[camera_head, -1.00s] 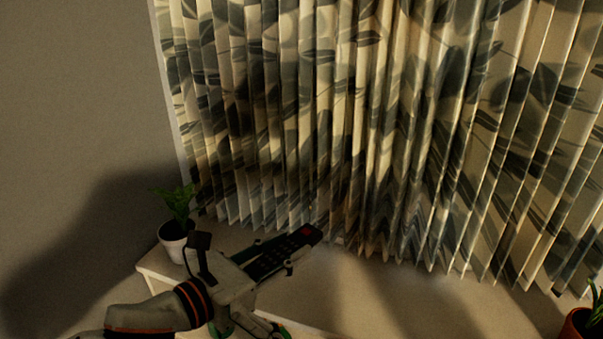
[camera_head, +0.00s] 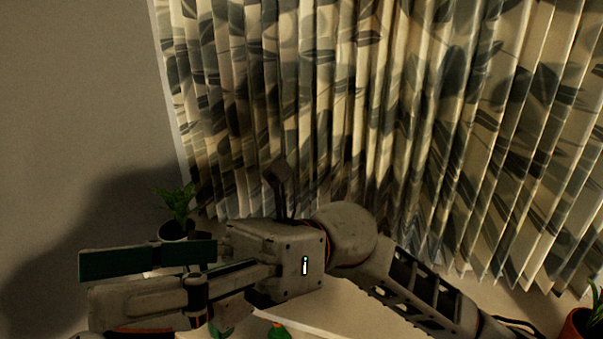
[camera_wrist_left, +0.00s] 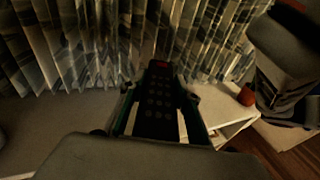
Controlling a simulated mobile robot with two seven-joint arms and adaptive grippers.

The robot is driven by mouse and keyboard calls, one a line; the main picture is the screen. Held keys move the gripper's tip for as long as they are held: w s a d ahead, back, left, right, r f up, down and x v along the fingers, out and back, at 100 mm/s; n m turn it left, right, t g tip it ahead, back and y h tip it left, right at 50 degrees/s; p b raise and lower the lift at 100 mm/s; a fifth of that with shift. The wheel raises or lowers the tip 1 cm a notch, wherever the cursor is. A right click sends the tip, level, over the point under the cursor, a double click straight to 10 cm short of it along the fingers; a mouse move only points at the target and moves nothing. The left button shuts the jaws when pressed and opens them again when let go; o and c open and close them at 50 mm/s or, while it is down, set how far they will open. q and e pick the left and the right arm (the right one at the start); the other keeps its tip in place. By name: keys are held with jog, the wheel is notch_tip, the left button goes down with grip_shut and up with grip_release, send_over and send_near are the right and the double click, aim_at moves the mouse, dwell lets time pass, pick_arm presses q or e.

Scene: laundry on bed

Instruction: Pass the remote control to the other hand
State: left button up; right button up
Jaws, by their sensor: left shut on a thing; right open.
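The remote control (camera_wrist_left: 157,108) is black with several rows of buttons and a red patch near its far end. In the left wrist view it sits between the two fingers of my left gripper (camera_wrist_left: 160,118), which is shut on it, and its far end sticks out. My right gripper (camera_head: 95,283) is open and empty in the head view, its fingers pointing left. It lies across the place in front of my left gripper and hides the remote there. Most of the left gripper is hidden in the head view too.
A pleated leaf-patterned curtain (camera_head: 370,110) hangs behind. A potted plant (camera_head: 177,205) stands at the left, and another pot (camera_head: 578,325) at the right edge. A pale surface (camera_head: 370,310) lies below the curtain. A small red pot (camera_wrist_left: 246,95) shows in the left wrist view.

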jog(key=w+d+r+m+t, duration=0.1)
jog(key=w+d+m+t, duration=0.2)
jog(key=w+m, duration=0.5)
jog(key=w+d+m+t, duration=0.2)
jog(key=w+m+t, duration=0.2)
jog(key=w+m, duration=0.35)
jog(key=w+d+r+m+t, duration=0.1)
jog(key=w+d+m+t, duration=0.2)
jog(key=w+m, duration=0.5)
pick_arm(q)
jog(key=shift+a, duration=0.1)
pick_arm(e)
jog(key=s+a+f+h, duration=0.2)
jog(key=a+f+h, duration=0.2)
jog(key=f+h, duration=0.5)
jog(key=w+d+m+t+h, duration=0.4)
jog(key=w+d+m+h, duration=0.2)
jog(key=d+h, duration=0.25)
notch_tip(320, 180, down, 11)
jog(key=shift+f, duration=0.15)
